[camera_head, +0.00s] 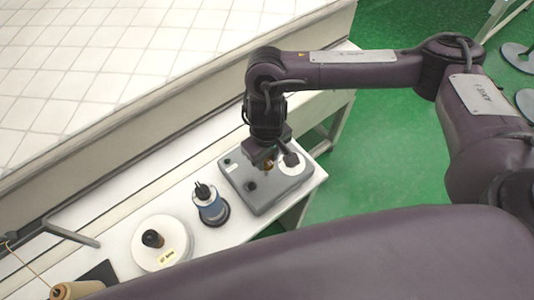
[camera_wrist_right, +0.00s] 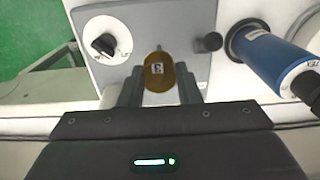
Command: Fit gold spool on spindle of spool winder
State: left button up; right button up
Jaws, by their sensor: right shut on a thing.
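The gold spool (camera_wrist_right: 157,76) is between the two fingers of my right gripper (camera_wrist_right: 159,88), which is shut on it. In the head view my right gripper (camera_head: 268,158) is over the grey spool winder (camera_head: 265,200), and only a sliver of the gold spool shows there. The wrist view shows the grey top of the spool winder (camera_wrist_right: 140,28) behind the spool. A thin grey tip (camera_wrist_right: 159,47), perhaps the spindle, shows just beyond the spool's far end. I cannot tell whether the spool is around it or only in front of it. My left gripper is out of view.
The winder carries a white dial with a black knob (camera_wrist_right: 103,44) and a dark peg (camera_wrist_right: 208,42). A white disc (camera_head: 145,257) and a tan spool (camera_head: 78,290) are further left. The bench edge borders green floor.

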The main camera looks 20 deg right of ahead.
aim_at(267, 168)
jog(key=shift+f, duration=0.1)
dwell(0.5)
jog(key=shift+p, duration=0.4)
dwell(0.4)
jog(key=shift+p, duration=0.8)
dwell(0.5)
jog(key=shift+f+b, duration=1.3)
jog(key=shift+f, duration=1.8)
jog(key=o, duration=1)
jog(key=shift+o, duration=0.2)
jog(key=shift+r, duration=0.15)
jog(key=shift+r, duration=0.3)
notch_tip(267, 168, up, 7)
jog(key=shift+p, duration=0.3)
